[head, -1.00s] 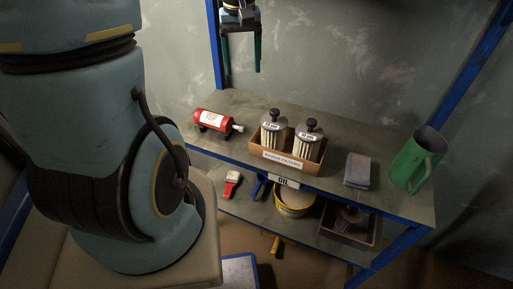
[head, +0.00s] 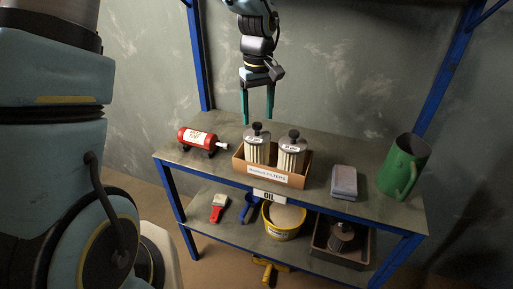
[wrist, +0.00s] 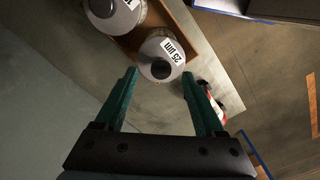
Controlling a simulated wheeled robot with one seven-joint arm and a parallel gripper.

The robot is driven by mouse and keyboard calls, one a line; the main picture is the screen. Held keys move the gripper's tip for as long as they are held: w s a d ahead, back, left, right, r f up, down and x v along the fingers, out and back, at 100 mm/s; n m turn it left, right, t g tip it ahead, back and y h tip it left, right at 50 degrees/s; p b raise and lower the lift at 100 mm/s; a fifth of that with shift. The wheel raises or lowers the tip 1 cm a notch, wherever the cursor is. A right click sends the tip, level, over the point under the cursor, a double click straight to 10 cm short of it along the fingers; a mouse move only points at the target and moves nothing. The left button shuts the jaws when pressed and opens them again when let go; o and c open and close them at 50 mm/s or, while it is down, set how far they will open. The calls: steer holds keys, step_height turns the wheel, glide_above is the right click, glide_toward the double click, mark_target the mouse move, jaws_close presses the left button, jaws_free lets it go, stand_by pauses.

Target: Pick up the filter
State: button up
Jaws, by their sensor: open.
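Two pleated filters with grey caps and black knobs stand upright in a cardboard box (head: 270,177) on the top shelf: a left filter (head: 257,152) and a right filter (head: 291,157). My gripper (head: 257,118) points down, open and empty, just above and behind the left filter's knob. In the wrist view, my gripper (wrist: 160,73) has its fingers spread either side of the near filter (wrist: 163,60), whose label appears to read 25 µm. The other filter (wrist: 113,15) is cut off at the top. Neither filter is touched, as far as I can see.
A red cylinder (head: 196,138) lies left of the box. A folded grey cloth (head: 344,182) and a green jug (head: 403,166) stand to the right. Blue shelf posts (head: 196,60) flank the space. The lower shelf holds a brush (head: 218,208), a yellow bucket (head: 283,220) and a tray (head: 345,262).

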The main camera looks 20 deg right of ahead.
mark_target(257, 123)
steer(key=shift+a+f+p, duration=0.1)
steer(key=shift+f+p, duration=0.25)
steer(key=shift+f, duration=1.65)
steer(key=shift+c, duration=0.3)
jaws_close()
